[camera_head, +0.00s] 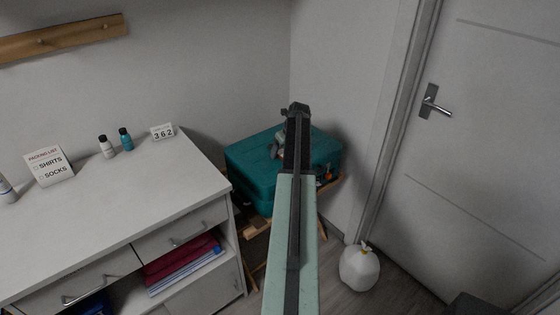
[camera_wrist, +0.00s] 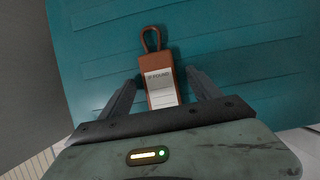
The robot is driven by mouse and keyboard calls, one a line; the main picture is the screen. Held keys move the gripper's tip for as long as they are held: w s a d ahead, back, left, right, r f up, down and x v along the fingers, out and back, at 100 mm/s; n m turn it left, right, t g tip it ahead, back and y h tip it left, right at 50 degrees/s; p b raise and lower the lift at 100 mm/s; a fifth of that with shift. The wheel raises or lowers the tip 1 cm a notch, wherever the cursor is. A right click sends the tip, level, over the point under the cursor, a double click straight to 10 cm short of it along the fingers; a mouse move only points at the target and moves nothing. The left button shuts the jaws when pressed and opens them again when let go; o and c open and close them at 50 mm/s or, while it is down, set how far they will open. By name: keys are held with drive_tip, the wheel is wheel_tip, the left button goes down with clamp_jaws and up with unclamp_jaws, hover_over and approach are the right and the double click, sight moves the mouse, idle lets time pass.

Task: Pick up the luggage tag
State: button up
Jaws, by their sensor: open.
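The luggage tag (camera_wrist: 161,90) is a brown strip with a loop at its top and a white label reading "IF FOUND". In the wrist view it lies on the teal suitcase (camera_wrist: 230,45). My gripper (camera_wrist: 164,78) is open, with one finger on each side of the tag and nothing held. The tag's lower end is hidden by the gripper body.
The suitcase sits on a wooden stand in the corner. A white dresser (camera_head: 110,215) with bottles and cards on top stands to the left. A white tied bag (camera_head: 359,270) is on the floor at right, near a closed door (camera_head: 480,130).

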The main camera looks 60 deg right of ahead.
sight(282, 153)
drive_tip(key=shift+r, duration=0.1)
idle(0.3)
drive_tip(key=c, duration=1.4)
drive_tip(key=shift+r+p, duration=0.4)
drive_tip(key=shift+p, duration=0.2)
wheel_tip(282, 153, up, 3)
drive_tip(key=p, duration=0.3)
drive_tip(key=shift+r, duration=0.2)
drive_tip(key=s+a, duration=0.3)
drive_tip(key=a, duration=0.1)
drive_tip(key=s+a, duration=0.4)
drive_tip(key=s+a+p, duration=0.1)
drive_tip(key=s+a, duration=0.2)
drive_tip(key=a, duration=0.1)
drive_tip(key=shift+s+r, duration=0.25)
drive_tip(key=shift+r, duration=0.15)
